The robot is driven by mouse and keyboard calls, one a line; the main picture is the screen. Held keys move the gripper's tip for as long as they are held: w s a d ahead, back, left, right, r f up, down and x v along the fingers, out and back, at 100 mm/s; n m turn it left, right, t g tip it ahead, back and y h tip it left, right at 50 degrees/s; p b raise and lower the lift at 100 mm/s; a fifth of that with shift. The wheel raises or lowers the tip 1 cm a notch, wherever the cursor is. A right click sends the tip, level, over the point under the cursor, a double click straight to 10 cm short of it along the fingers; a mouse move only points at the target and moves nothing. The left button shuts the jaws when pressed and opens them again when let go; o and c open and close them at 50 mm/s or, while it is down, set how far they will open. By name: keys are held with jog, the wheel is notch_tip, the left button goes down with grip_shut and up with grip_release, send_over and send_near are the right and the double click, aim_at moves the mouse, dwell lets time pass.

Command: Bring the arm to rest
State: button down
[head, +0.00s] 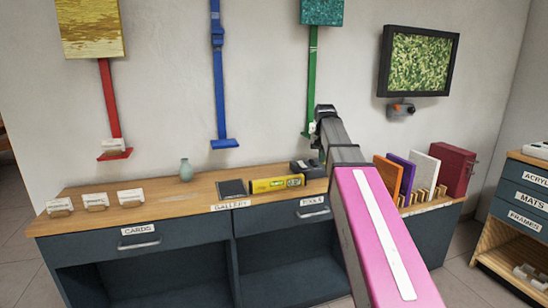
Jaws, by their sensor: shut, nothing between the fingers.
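My arm reaches from the lower right up toward the wall, with a pink link (376,235) nearest and a dark grey section beyond it. My gripper (324,111) is the small dark end at the far tip, in front of the lower part of the green strap (312,75). It looks shut and empty, though its fingers are too small to make out well. A small white piece (313,128) shows just beside the tip, by the strap's lower end. The arm hides part of the counter behind it.
Red (110,100) and blue (219,85) straps and a framed picture (420,63) hang on the wall. A drawer unit (520,205) stands right.

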jog(key=s+f, duration=0.7)
jog(key=f, duration=0.5)
jog(key=s+f+n, duration=0.1)
jog(key=s+f, duration=0.6)
jog(key=f, duration=0.5)
jog(key=s+f+n, duration=0.1)
jog(key=s+f, duration=0.6)
jog(key=f, duration=0.6)
